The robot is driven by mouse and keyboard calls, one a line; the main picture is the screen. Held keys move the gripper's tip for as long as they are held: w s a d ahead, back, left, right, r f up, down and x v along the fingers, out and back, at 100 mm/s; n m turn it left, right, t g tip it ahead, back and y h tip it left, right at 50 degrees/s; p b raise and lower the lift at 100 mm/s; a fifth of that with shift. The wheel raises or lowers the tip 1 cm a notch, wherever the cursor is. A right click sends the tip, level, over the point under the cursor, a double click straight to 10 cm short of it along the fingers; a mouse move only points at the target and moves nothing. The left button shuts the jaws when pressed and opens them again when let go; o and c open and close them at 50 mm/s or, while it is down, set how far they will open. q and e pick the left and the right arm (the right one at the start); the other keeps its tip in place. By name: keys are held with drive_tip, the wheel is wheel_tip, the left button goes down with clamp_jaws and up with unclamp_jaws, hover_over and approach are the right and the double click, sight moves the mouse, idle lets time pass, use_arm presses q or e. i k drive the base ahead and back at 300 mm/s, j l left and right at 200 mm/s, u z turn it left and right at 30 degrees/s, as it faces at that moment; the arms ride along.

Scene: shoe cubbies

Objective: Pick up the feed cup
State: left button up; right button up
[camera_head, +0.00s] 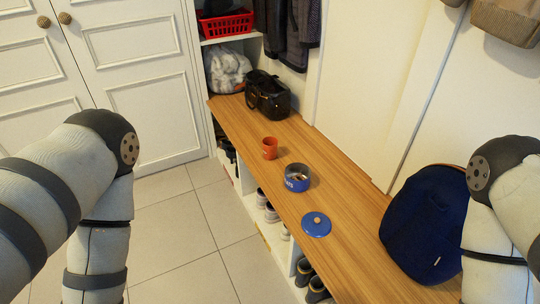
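An orange-red cup (270,148) stands upright on the wooden bench top (240,125). I take it to be the feed cup, though I cannot read any label on it. Just in front of it stands a round blue container (297,177) with white lettering and something brownish inside; the two are apart. A blue lid with a tan knob (316,224) lies flat nearer to me. My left arm comes in at the left and my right arm at the right. Both grippers are out of the frame, and neither arm touches the cup.
A dark blue backpack (426,225) stands on the bench at right, near my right arm. A black bag (267,95) sits at the bench's far end. Shoes (306,270) fill cubbies below. A red basket (226,23) is on a shelf. The tiled floor (190,225) left of the bench is clear.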

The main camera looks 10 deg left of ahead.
sight(269, 152)
drive_tip(key=i+j, duration=0.35)
drive_tip(key=i, duration=0.2)
drive_tip(key=i+j+z, duration=0.1)
drive_tip(key=i+j, duration=0.25)
drive_tip(key=i, duration=0.2)
